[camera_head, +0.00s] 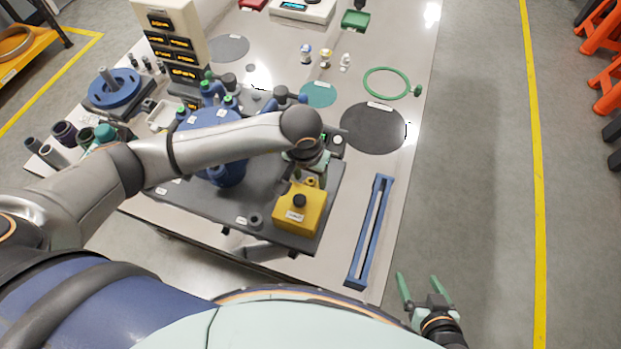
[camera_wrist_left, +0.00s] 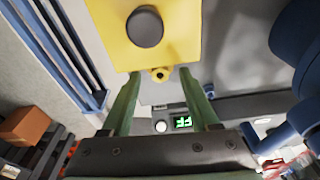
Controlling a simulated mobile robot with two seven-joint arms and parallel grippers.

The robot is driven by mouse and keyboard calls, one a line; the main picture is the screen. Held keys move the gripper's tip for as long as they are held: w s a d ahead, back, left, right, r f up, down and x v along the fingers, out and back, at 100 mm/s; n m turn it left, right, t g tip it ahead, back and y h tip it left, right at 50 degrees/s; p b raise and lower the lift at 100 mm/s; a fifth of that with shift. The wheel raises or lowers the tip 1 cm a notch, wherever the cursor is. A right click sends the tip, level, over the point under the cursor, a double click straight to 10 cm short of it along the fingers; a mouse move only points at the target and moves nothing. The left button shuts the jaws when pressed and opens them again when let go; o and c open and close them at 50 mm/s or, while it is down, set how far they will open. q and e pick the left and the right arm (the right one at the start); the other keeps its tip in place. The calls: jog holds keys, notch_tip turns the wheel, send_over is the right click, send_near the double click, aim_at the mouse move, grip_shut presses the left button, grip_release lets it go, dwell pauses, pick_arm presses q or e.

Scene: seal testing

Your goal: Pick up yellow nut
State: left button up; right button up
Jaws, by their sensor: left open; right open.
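The yellow nut (camera_wrist_left: 160,74) is a small ring with a dark hole. In the left wrist view it shows between the two fingertips, by the edge of the yellow box (camera_wrist_left: 185,25). In the head view the nut (camera_head: 311,182) sits just behind the yellow box (camera_head: 310,222), close under my left gripper (camera_head: 313,178). My left gripper (camera_wrist_left: 160,80) is open, with one green finger on each side of the nut and visible gaps. Whether the fingers are level with it is unclear. My right gripper (camera_head: 418,279) is open and empty, off the table's right side.
The yellow box has a dark knob (camera_head: 299,200) on top. A blue rail frame (camera_head: 372,232) lies to its right. A blue flanged vessel (camera_head: 213,140) stands to the left, partly behind my left arm. A dark disc (camera_head: 373,128) and a green ring (camera_head: 387,69) lie farther back.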

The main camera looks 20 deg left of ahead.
pick_arm(q)
jog(key=shift+f, duration=0.35)
jog(key=shift+c, duration=0.3)
grip_shut()
